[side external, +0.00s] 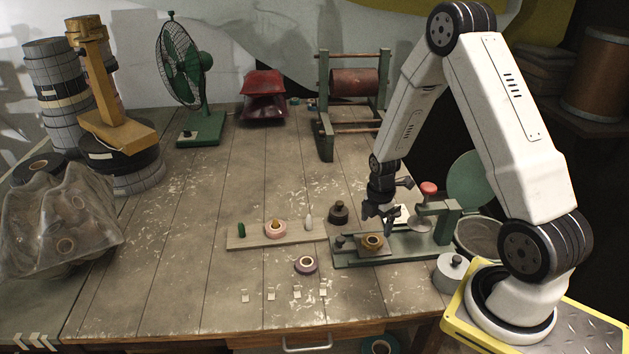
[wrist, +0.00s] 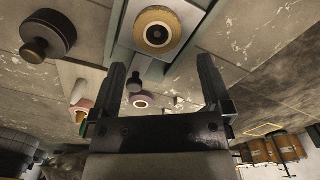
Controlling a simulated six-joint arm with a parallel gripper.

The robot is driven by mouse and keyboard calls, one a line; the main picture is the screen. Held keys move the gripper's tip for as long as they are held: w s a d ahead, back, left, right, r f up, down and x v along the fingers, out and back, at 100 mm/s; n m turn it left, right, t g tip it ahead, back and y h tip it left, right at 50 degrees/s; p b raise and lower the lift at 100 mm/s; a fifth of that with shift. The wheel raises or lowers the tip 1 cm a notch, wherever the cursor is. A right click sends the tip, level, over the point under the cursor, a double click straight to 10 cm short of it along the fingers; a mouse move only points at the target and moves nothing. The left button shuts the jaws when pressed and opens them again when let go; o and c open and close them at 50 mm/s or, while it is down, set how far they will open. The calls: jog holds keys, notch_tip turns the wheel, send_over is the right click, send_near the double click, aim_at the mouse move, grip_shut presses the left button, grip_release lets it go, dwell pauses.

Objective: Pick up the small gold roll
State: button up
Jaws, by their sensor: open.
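The small gold roll (side external: 372,241) sits on a square plate of the green winding device (side external: 395,248) at the front right of the table. In the wrist view the gold roll (wrist: 157,30) shows near the top, with a dark hole in its middle. My gripper (side external: 378,213) is above the device, a little above the roll and apart from it. In the wrist view its two dark fingers (wrist: 160,80) are spread, with nothing held between them. The roll lies beyond the fingertips in that view.
A wooden board (side external: 250,238) with a pink roll (side external: 275,228) lies left of the device. A purple roll (side external: 305,265) lies in front of it. A dark knobbed weight (side external: 338,212) stands close by my gripper. A red knob (side external: 428,188) rises behind the device.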

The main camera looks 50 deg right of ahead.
aim_at(373, 240)
jog(key=shift+f, duration=0.3)
jog(key=shift+f, duration=0.15)
jog(key=shift+w+d+f, duration=0.1)
jog(key=shift+f, duration=2.35)
jog(key=c, duration=1)
notch_tip(373, 240, up, 10)
jog(key=shift+w, duration=0.1)
